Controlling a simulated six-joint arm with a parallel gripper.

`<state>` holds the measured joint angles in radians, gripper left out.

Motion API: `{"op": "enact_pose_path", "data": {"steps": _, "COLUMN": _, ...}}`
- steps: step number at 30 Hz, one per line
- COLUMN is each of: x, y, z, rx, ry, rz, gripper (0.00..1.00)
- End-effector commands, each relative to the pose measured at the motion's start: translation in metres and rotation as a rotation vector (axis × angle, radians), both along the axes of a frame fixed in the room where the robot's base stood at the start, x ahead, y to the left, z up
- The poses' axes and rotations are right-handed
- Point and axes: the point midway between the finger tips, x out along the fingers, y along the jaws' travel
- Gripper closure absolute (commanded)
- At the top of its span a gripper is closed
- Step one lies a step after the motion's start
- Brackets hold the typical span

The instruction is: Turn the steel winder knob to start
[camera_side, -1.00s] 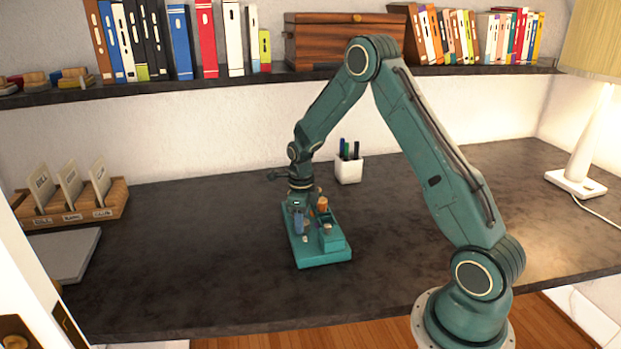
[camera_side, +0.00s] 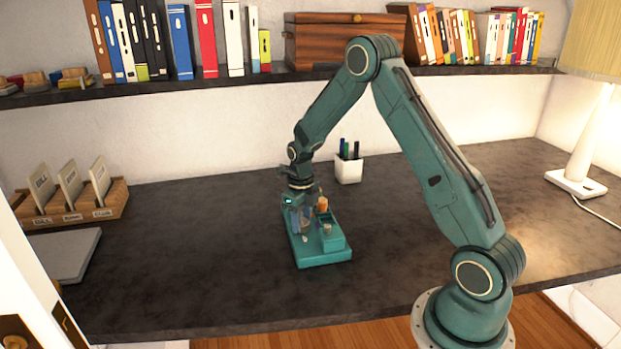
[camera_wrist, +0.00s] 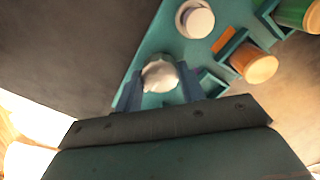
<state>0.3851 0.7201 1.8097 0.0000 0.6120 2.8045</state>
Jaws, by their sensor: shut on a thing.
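A small teal device (camera_side: 325,257) sits on the dark desk. In the wrist view its teal top (camera_wrist: 158,100) carries a pale, steel-looking knob (camera_wrist: 160,76). My gripper (camera_side: 303,228) points down over the device. In the wrist view my gripper's fingers (camera_wrist: 160,92) stand on both sides of the knob, shut on it. The knob's lower part is hidden by the gripper. I cannot read any mark on the knob that tells its turned position.
Beside the knob are a round white part (camera_wrist: 195,19) and an orange-topped cylinder (camera_wrist: 254,64). A white pen cup (camera_side: 349,170) stands behind the device. A wooden card holder (camera_side: 75,210) is at the left and a lamp (camera_side: 585,150) at the right. The desk around is largely clear.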

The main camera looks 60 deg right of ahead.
Motion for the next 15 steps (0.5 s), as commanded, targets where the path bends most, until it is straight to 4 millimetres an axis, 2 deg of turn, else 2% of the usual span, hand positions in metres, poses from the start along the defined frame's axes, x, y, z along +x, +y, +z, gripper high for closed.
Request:
{"op": "enact_pose_path", "data": {"steps": 1, "x": 0.001, "y": -0.0009, "z": 0.0017, "rx": -0.002, "ry": -0.004, "rz": -0.002, "gripper": 0.84}}
{"op": "enact_pose_path", "data": {"steps": 2, "x": 0.001, "y": -0.0009, "z": 0.0017, "rx": -0.002, "ry": -0.004, "rz": -0.002, "gripper": 0.59}}
{"op": "enact_pose_path", "data": {"steps": 5, "x": 0.0009, "y": -0.0008, "z": 0.0014, "rx": -0.002, "ry": -0.003, "rz": -0.001, "gripper": 0.39}}
{"op": "enact_pose_path", "data": {"steps": 15, "x": 0.0003, "y": -0.0002, "z": 0.0011, "rx": 0.0, "ry": -0.001, "rz": 0.001, "gripper": 0.39}}
